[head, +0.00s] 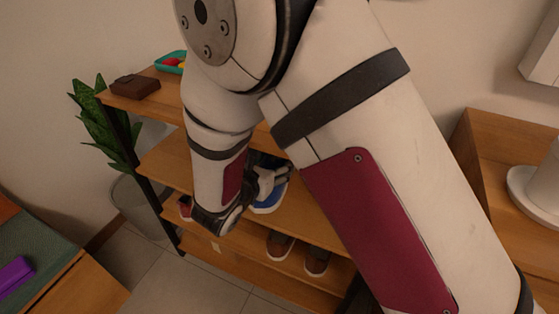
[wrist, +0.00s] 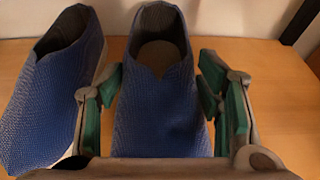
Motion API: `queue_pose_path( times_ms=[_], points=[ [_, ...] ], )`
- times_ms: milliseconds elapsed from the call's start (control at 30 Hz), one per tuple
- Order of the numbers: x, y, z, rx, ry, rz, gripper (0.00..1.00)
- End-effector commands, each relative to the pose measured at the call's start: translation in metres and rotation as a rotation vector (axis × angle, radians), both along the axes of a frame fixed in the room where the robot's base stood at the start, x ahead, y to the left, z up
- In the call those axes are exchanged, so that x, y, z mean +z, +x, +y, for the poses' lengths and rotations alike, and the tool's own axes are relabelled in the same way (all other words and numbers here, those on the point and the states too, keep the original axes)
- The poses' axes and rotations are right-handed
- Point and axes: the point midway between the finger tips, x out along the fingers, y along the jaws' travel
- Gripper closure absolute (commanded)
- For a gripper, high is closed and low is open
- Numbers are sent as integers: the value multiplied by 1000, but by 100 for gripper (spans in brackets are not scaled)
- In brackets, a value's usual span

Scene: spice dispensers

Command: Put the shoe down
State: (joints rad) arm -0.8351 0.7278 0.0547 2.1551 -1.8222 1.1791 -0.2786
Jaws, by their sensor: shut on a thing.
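A blue shoe (wrist: 160,115) sits between the green-padded fingers of my gripper (wrist: 162,80) in the wrist view, and my gripper is shut on it. A second blue shoe (wrist: 48,95) stands just to its left, apart from it, on the wooden shelf (wrist: 275,75). In the head view my gripper (head: 268,180) is at the middle shelf, over a blue shoe (head: 268,204), partly hidden by my arm. The contact between the held shoe's sole and the shelf is hidden.
Brown shoes (head: 280,244) stand on the shelf below. A red shoe (head: 185,207) shows left of my wrist. A brown box (head: 135,86) and a teal tray (head: 168,64) are on the top shelf. A plant (head: 103,125) stands at the left. My arm hides much of the rack.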

Motion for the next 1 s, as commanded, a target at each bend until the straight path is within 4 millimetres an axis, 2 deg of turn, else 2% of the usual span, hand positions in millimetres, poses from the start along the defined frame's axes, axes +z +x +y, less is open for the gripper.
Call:
queue_pose_path(
  times_ms=[167,333,433,833,867,933,1000],
  points=[
    [0,14,-6,-4,1,-3,77],
    [0,41,-16,-4,2,-4,77],
    [-15,37,-13,1,-1,0,77],
    [-18,37,-13,0,0,-2,77],
    [-18,37,-13,0,0,0,36],
    [-17,37,-13,0,0,0,20],
    [-17,37,-13,0,0,0,20]
  ],
)
